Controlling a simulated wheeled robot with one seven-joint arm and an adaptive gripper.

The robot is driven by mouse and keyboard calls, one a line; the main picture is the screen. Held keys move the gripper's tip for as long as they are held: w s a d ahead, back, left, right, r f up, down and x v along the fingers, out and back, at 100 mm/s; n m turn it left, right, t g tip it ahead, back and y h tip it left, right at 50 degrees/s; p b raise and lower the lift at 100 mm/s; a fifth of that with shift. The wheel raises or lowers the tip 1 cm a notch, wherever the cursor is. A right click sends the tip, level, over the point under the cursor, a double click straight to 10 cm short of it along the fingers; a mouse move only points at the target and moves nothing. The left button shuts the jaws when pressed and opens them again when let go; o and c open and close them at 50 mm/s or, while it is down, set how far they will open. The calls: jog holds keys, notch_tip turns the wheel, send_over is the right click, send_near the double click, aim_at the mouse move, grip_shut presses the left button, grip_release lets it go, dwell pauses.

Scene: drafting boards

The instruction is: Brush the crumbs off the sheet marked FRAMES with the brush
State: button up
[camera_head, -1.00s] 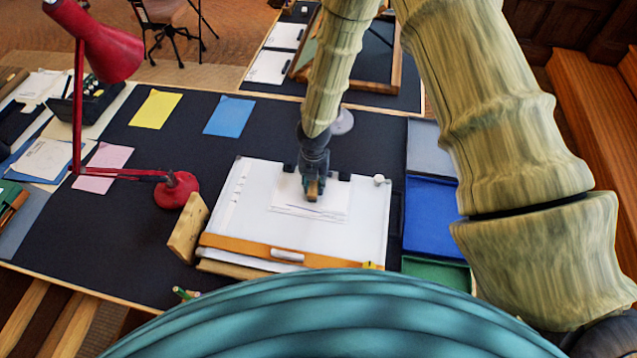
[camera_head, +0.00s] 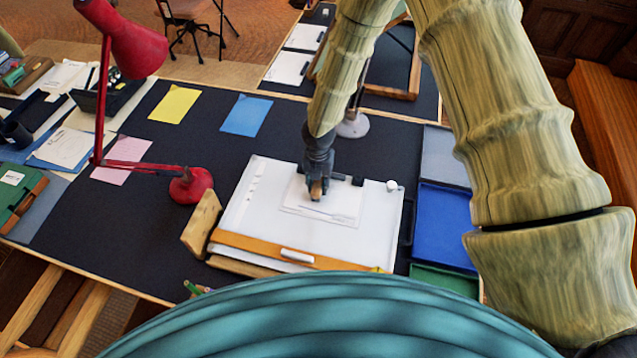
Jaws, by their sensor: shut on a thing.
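My gripper (camera_head: 317,182) is over the white drafting board (camera_head: 255,200), pointing down at a small stack of white sheets (camera_head: 335,207). It is shut on a small tan wooden piece, which looks like the brush (camera_head: 316,190). The bristles are hidden or too small to make out, so I cannot tell whether they touch the paper. A thin dark line shows on the sheets just in front of the gripper. No crumbs and no readable FRAMES marking can be made out at this size.
An orange straightedge (camera_head: 260,246) crosses the board's near edge, with a wooden block (camera_head: 201,225) at its left. A red lamp (camera_head: 191,186) stands left. Blue (camera_head: 441,222) and green (camera_head: 445,279) trays lie right. Yellow (camera_head: 174,104) and blue (camera_head: 246,115) papers lie behind.

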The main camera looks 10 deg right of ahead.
jog(key=shift+r+p, duration=1.8)
jog(key=shift+r, duration=0.9)
jog(key=shift+r, duration=0.1)
jog(key=shift+r+p, duration=1.1)
jog(key=shift+r, duration=0.3)
